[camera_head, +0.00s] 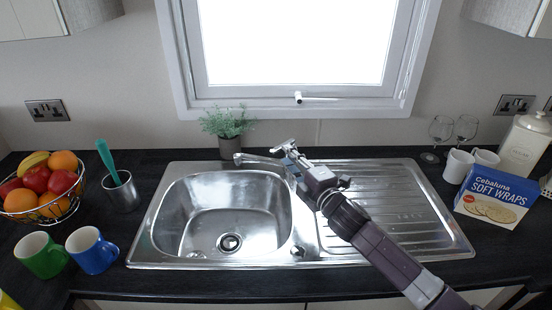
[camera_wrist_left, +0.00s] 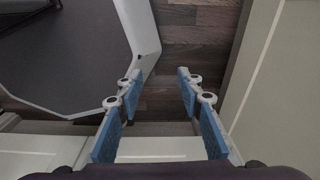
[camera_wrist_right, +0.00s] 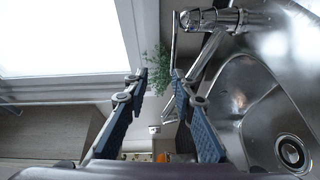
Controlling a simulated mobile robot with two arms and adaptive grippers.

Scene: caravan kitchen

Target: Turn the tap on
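The chrome tap (camera_head: 262,159) stands behind the steel sink (camera_head: 165,215), its spout reaching left over the basin. Its lever (camera_head: 285,143) shows at the top. My right gripper (camera_head: 296,157) is at the tap and partly hides its body. In the right wrist view the tap body (camera_wrist_right: 225,20) is at the upper right, with the thin lever (camera_wrist_right: 174,42) pointing down toward the right-hand fingertip. My right gripper (camera_wrist_right: 158,80) is open, its fingers apart; I cannot tell whether one touches the lever. My left gripper (camera_wrist_left: 157,82) is open and empty, low above the floor.
A potted plant (camera_head: 227,125) stands behind the spout, below the window. The drainer (camera_head: 400,210) is clear except under my right arm. Mugs (camera_head: 92,250), a utensil cup (camera_head: 121,192) and a fruit basket (camera_head: 45,195) stand left.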

